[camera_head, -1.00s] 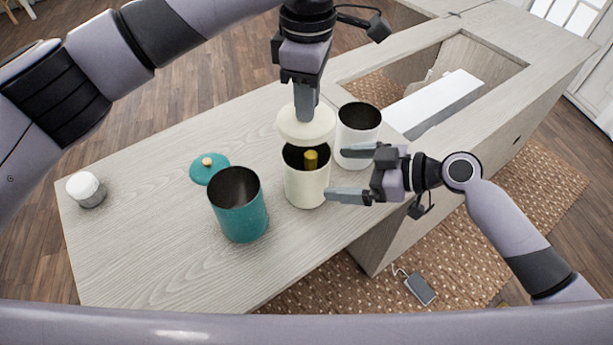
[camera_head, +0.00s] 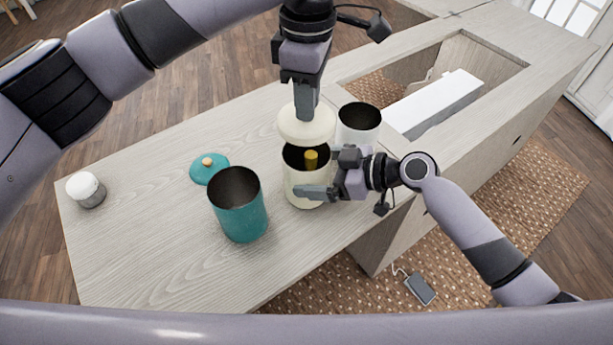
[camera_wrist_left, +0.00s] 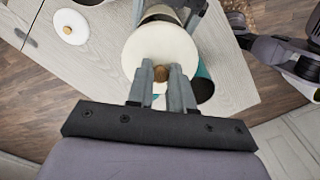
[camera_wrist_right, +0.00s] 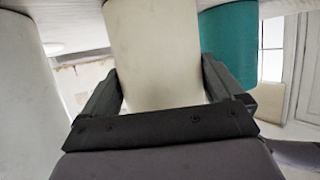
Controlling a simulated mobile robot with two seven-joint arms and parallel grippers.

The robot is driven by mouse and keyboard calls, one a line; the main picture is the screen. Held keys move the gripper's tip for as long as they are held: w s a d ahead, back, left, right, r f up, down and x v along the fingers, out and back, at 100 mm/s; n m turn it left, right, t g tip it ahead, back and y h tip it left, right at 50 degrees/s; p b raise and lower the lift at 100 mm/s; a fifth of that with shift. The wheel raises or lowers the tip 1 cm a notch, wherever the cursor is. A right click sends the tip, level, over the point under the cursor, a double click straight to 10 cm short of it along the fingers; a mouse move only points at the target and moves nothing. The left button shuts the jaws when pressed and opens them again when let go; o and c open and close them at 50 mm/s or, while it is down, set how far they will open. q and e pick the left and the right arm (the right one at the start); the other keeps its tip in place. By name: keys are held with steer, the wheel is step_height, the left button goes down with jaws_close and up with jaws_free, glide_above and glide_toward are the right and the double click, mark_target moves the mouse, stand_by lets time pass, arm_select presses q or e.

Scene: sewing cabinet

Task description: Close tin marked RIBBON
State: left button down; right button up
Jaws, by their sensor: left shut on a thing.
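A cream tin (camera_head: 303,190) stands open on the table with a yellow item (camera_head: 311,159) inside; no label is readable. My left gripper (camera_head: 305,116) is shut on the knob of a cream lid (camera_head: 307,130) and holds it above the far side of the tin's mouth. The lid (camera_wrist_left: 150,48) and its knob show between the fingers in the left wrist view. My right gripper (camera_head: 325,174) is open, with its fingers on either side of the cream tin. In the right wrist view the tin (camera_wrist_right: 155,50) stands between the fingers; contact is unclear.
An open teal tin (camera_head: 240,213) stands left of the cream tin, its teal lid (camera_head: 209,168) behind it. An open white tin (camera_head: 359,145) stands close behind, right. A small white-topped jar (camera_head: 85,188) is at far left. A white lid (camera_wrist_left: 70,27) lies in the left wrist view.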

arm_select(q)
steer(key=shift+f, duration=2.45)
steer(key=shift+f, duration=0.9)
steer(key=shift+f, duration=0.65)
steer(key=c, duration=0.9)
jaws_free()
step_height(320, 180, up, 12)
steer(key=shift+r, duration=0.1)
